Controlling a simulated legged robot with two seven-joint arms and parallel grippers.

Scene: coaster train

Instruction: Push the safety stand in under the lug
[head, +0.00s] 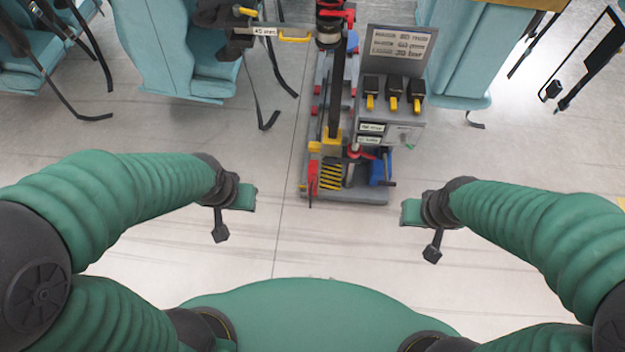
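A rig on a grey base (350,194) stands ahead, between and beyond my grippers. It has a black upright post (336,95), a yellow coil spring (331,177), a red upright piece (312,176) and a blue block (378,170). I cannot tell which part is the safety stand or which is the lug. My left gripper (248,197) is left of the rig, apart from it. My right gripper (409,212) is right of the rig's near end, also apart. Both look empty, but their finger gap is too small to tell.
A grey panel (391,122) on the rig's right carries black-and-yellow handles (394,103) and a text plate (398,50). A yellow bar labelled 45 mm (279,35) sticks out at the upper left. Teal seats (165,50) stand on both sides. The near floor is clear.

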